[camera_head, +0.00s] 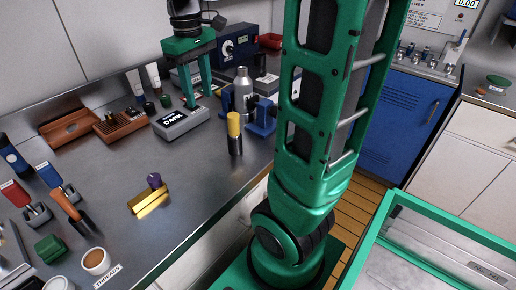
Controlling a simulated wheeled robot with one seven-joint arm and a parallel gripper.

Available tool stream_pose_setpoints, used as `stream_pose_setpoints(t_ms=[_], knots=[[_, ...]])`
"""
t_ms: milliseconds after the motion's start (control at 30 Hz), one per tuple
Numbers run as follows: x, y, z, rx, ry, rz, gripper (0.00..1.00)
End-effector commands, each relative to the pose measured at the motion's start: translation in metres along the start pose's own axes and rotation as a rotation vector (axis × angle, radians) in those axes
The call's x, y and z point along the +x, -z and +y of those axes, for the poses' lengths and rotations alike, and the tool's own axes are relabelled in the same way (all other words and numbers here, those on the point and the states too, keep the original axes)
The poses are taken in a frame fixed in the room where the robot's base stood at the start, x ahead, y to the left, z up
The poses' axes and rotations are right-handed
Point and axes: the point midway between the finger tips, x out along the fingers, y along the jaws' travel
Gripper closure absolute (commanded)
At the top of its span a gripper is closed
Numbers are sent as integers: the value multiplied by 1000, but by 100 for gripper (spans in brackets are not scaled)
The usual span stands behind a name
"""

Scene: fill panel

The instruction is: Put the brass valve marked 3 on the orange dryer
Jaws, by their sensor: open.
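My gripper (198,97) is open, fingers pointing down, over the back of the bench by the grey box marked DARK (182,122). Nothing shows clearly between its fingers. I cannot identify an orange dryer.
A yellow-topped black cylinder (235,136) stands near the bench's right edge. Behind it are a silver bottle (242,88) and blue clamp (262,118). Brown trays (70,129) sit at the back. Tools and a cup (96,261) crowd the left front. The middle of the bench (195,170) is clear.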

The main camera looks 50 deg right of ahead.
Motion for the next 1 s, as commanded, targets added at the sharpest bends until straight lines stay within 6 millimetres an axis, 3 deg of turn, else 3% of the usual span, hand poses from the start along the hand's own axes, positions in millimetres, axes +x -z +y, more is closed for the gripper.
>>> stream_pose_setpoints(t_ms=[33,200,433,600,1000], knots=[[8,-30,3,87,3,1,59],[39,-107,3,338,12,-2,59],[78,-181,-8,584,25,-7,59],[93,-205,-22,671,29,-9,59],[95,-207,-22,681,30,-10,59]])
